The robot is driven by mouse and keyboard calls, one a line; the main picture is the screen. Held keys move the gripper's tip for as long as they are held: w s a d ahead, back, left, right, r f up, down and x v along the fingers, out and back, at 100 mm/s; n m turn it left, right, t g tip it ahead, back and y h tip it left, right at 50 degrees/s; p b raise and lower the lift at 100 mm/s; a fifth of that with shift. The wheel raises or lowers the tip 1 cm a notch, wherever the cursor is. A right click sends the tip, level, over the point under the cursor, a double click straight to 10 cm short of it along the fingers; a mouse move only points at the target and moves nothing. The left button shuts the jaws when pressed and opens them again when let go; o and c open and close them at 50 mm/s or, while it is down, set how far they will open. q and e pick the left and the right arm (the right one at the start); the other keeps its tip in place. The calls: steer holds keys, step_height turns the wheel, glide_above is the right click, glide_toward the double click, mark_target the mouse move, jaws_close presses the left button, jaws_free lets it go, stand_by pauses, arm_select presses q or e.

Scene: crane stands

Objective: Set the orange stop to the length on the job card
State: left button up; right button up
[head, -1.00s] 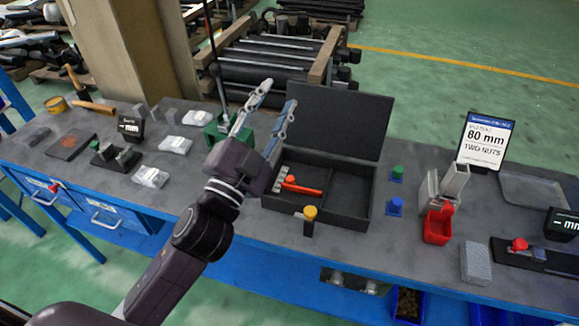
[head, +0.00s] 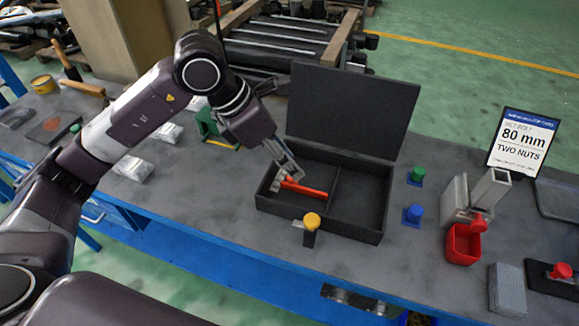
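The job card (head: 518,142) stands at the back right and reads 80 mm and TWO NUTS. A red-orange knob (head: 561,271) sits on a black rail (head: 548,286), which the right edge cuts off; I cannot tell whether this is the orange stop. An orange-handled tool (head: 308,190) with a grey toothed head lies in the left compartment of an open black case (head: 317,81). My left gripper (head: 289,172) points down at the tool's head. Whether its fingers are closed or touch the tool is unclear. My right gripper is out of view.
A yellow-topped post (head: 312,222) stands before the case. Green (head: 416,175) and blue (head: 413,213) knobs, a red bin (head: 463,244), grey metal channels (head: 490,192) and a grey block (head: 507,290) are to its right. The case's right compartment is empty.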

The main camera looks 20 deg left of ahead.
mark_target(286, 182)
arm_select(q)
steer(key=shift+y, duration=0.8)
steer(key=w+f, duration=0.1)
steer(key=f, duration=0.1)
steer(key=w+a+f+p, duration=0.1)
steer(key=f, duration=0.2)
steer(key=w+f, duration=0.1)
steer(key=f, duration=0.1)
steer(key=shift+a+f, duration=0.15)
steer(key=shift+f, duration=0.05)
steer(key=c, duration=0.9)
jaws_close()
